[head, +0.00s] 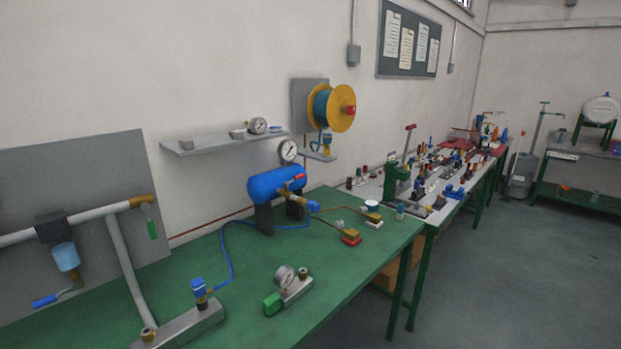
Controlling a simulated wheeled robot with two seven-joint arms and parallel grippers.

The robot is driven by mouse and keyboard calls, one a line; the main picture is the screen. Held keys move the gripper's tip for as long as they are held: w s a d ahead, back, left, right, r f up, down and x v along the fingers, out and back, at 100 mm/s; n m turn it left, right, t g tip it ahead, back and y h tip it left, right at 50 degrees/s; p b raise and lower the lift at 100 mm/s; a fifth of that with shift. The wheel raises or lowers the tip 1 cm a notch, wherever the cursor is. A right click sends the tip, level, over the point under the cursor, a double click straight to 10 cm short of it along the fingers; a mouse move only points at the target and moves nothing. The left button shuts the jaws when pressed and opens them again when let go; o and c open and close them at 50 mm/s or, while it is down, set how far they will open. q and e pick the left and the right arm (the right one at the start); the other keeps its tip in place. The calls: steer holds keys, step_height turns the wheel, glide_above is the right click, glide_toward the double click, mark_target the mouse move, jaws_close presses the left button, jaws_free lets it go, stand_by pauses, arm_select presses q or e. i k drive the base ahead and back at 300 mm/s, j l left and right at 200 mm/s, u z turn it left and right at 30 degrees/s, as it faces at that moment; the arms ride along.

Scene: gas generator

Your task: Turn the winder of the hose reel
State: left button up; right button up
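The hose reel (341,107) hangs on a grey plate on the wall, above the far end of the green table. It has a yellow disc facing right and teal hose wound on its drum (319,105). A red part (350,109) sits at the centre of the yellow disc; it may be the winder, but its shape is too small to tell. Neither of my grippers is in view, and nothing touches the reel.
A green table (235,300) holds a blue tank (277,184), gauges and fittings. A small shelf (318,155) sits just below the reel. A second bench (450,190) crowded with parts continues behind. The floor (500,280) to the right is clear.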

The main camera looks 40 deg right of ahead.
mark_target(349, 110)
steer(key=z, duration=1.2)
steer(key=u, duration=0.25)
steer(key=i+l+u, duration=0.1)
steer(key=l+u, duration=0.15)
steer(key=u, duration=0.2)
steer(key=i+l+u, duration=0.1)
steer(key=l+u, duration=0.25)
steer(key=u, duration=0.15)
steer(key=l+u, duration=0.3)
steer(key=u, duration=0.15)
